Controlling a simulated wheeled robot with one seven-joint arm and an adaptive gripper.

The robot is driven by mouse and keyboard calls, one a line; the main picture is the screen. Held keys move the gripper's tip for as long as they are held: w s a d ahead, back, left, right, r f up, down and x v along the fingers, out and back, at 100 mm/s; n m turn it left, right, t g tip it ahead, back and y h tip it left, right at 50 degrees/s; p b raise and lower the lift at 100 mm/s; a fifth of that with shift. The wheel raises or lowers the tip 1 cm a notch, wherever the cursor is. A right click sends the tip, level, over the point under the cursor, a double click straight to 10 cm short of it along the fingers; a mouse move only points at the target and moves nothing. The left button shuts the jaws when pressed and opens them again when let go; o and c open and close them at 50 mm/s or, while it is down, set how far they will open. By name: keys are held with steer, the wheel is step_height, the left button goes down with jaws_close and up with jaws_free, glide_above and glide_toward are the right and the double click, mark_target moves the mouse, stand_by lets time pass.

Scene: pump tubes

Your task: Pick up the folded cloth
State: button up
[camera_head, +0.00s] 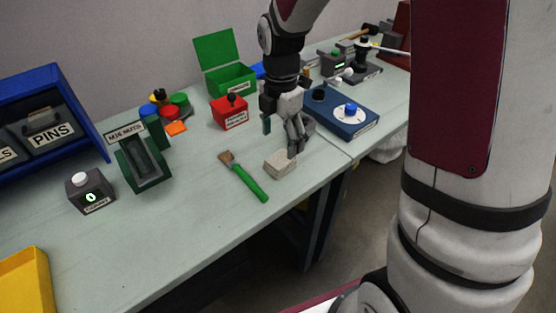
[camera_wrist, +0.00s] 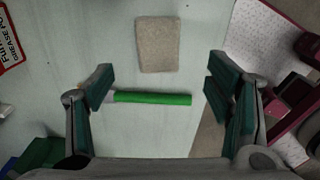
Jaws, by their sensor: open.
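The folded cloth (camera_head: 281,164) is a small beige block-shaped bundle lying flat near the table's front edge. In the wrist view the cloth (camera_wrist: 158,44) lies ahead of the fingers, near the top middle. My gripper (camera_head: 290,138) is above the table by the cloth, pointing down. In the wrist view my gripper (camera_wrist: 160,88) is open and empty, its green-padded fingers wide apart. A brush with a green handle (camera_head: 250,182) lies left of the cloth; its handle (camera_wrist: 152,98) shows between the fingers in the wrist view.
A red labelled box (camera_head: 230,112) and an open green box (camera_head: 232,82) stand behind. A blue plate with a white dial (camera_head: 345,116) lies to the right. A dark green nuts bin (camera_head: 145,165) and a grey button box (camera_head: 91,191) stand left.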

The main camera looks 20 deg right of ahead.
mark_target(280, 159)
step_height(280, 159, down, 8)
steer(key=shift+w+f, duration=0.1)
steer(key=shift+w, duration=0.05)
stand_by(0.4)
steer(key=shift+c, duration=0.5)
steer(key=c, duration=1.1)
